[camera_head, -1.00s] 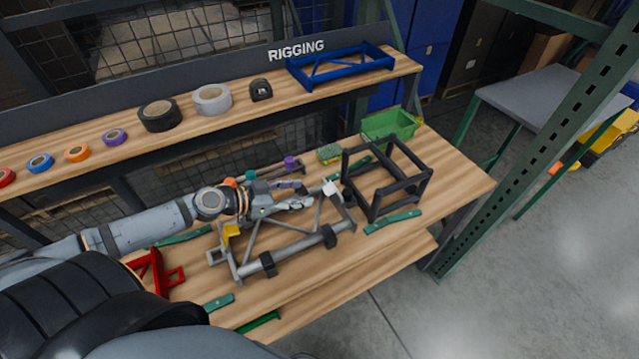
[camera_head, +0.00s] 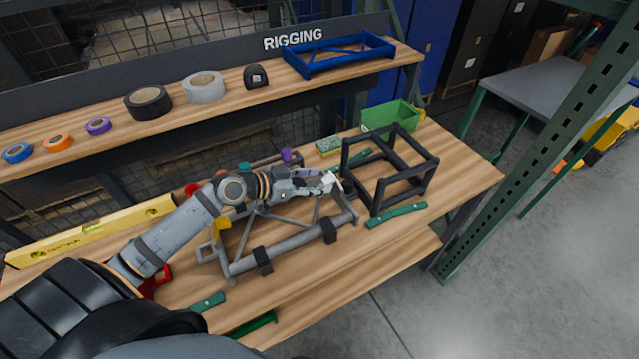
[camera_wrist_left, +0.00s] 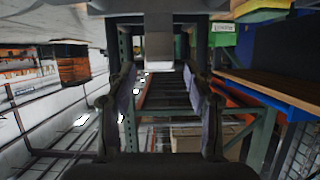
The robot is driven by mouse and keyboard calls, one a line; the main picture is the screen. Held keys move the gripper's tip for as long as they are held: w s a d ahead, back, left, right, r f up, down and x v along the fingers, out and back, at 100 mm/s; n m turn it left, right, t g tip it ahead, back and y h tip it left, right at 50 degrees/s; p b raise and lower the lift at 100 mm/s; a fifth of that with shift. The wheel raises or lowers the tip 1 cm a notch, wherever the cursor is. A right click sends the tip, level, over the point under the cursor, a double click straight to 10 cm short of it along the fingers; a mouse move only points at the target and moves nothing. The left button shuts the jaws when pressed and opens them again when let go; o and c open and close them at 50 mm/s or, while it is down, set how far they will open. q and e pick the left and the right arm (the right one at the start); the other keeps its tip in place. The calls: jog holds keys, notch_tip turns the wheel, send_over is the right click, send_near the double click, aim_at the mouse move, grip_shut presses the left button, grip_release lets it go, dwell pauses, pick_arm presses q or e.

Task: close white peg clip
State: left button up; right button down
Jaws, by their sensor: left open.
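The white peg clip (camera_head: 330,181) is at the far right corner of a grey tubular frame (camera_head: 295,246) on the wooden bench. My left gripper (camera_head: 322,185) reaches in from the left over the frame and is open, with its fingertips right at the white clip. In the left wrist view the two fingers (camera_wrist_left: 160,85) are apart, and a pale block (camera_wrist_left: 159,48), likely the clip, shows at the top between them. Whether the fingers touch the clip cannot be told. The gripper partly hides the clip. My right gripper is not in view.
A black cube frame (camera_head: 388,172) stands close to the right of the clip. A yellow clip (camera_head: 222,226) sits on the grey frame's left end. The front right bench is clear.

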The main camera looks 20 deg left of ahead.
aim_at(331, 178)
pick_arm(q)
jog(key=shift+w+d+f, duration=0.25)
jog(key=shift+w+d, duration=0.15)
jog(key=shift+w, duration=0.1)
jog(key=shift+c, duration=0.2)
grip_shut()
jog(key=shift+w+d+r+g+y+p, duration=0.2)
jog(key=shift+r+g+p, duration=0.15)
jog(key=shift+p, duration=0.2)
jog(key=shift+w+d+r+g+y+p, duration=0.1)
jog(key=shift+r+g+y+p, duration=0.2)
jog(key=shift+p, duration=0.25)
jog(key=w+r+g+y+p, duration=0.1)
jog(key=p, duration=0.2)
jog(key=w+d+g+y+p, duration=0.1)
jog(key=g+p, duration=0.1)
jog(key=p, duration=0.1)
jog(key=shift+d+r, duration=0.25)
jog(key=shift+r, duration=0.15)
jog(key=shift+w+d+g+y+p, duration=0.25)
jog(key=shift+g+y+p, duration=0.35)
jog(key=shift+p, duration=0.45)
jog(key=shift+w+f, duration=0.1)
jog(key=shift+f, duration=0.1)
